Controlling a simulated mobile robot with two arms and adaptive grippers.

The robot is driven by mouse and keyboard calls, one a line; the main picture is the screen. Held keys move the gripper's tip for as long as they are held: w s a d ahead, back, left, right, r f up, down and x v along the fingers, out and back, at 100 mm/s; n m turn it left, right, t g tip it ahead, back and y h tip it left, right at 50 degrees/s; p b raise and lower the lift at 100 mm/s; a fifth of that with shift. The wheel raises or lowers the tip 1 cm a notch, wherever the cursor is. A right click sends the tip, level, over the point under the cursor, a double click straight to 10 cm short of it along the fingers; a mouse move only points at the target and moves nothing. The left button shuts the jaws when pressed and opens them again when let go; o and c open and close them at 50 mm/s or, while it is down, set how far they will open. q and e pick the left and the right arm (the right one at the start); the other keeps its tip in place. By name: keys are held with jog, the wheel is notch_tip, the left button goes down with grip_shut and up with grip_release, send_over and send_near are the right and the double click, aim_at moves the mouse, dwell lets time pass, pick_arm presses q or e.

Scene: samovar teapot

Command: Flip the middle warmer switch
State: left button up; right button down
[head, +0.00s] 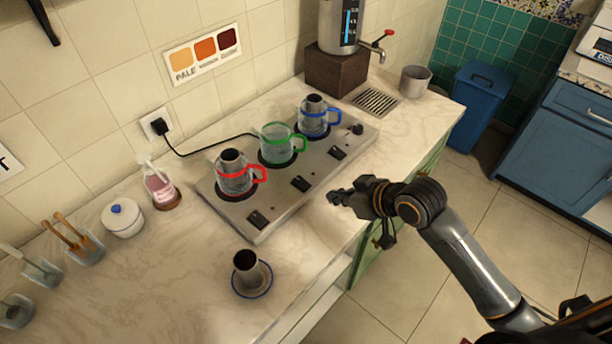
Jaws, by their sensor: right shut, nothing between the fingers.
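The warmer (287,207) is a long grey plate unit on the counter with three round heating spots. Three black switches sit along its front edge. The middle switch (300,184) is in front of the green-handled glass pot (277,145). The other switches are the near one (257,219) and the far one (338,153). The switch positions are too small to tell. My right gripper (335,197) is shut and empty, to the right of the middle switch, apart from it, over the counter's front edge. My left gripper is not in view.
A red-handled pot (233,177) and a blue-handled pot (313,119) stand on the warmer. A dark cup on a saucer (250,288) stands near its front end. A metal dispenser (340,25), a grey cup (415,82) and a drip grate (375,100) are beyond.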

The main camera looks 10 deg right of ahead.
jog(key=w+r+t+y, duration=0.1)
jog(key=w+r, duration=0.2)
jog(key=r, duration=0.2)
jog(key=shift+w+r+n, duration=0.15)
jog(key=shift+n, duration=0.25)
jog(key=p, duration=0.2)
send_over(305, 184)
jog(key=f, duration=0.5)
jog(key=shift+s+f, duration=0.25)
jog(key=shift+f, duration=0.1)
notch_tip(305, 184, down, 3)
jog(key=shift+w+r, duration=0.1)
jog(key=shift+r, duration=0.1)
jog(key=shift+f+p, duration=0.3)
jog(key=shift+f, duration=0.4)
jog(key=shift+w+f, duration=0.1)
